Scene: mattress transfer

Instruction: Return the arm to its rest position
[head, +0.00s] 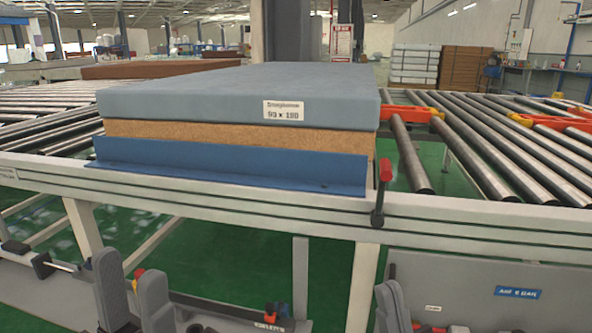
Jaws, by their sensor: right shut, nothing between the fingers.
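My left gripper (131,278) is low at the left of the head view, in front of the conveyor frame. Its two grey fingers point up and stand apart, with nothing seen between them. My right gripper (389,303) is at the bottom edge, right of centre. Its grey fingers are shut and empty, and its lower part is cut off by the frame. The grey-blue mattress (215,98) with a white size label lies flat on a brown layer (240,137) and a blue base (225,165) on the conveyor. Both grippers are below and apart from this stack.
The white conveyor rail (480,224) runs across in front of me. A red-handled lever (386,172) stands up at its edge. Bare rollers (500,135) with orange fittings (412,113) lie to the right. A grey panel (480,285) with a blue label fills the lower right.

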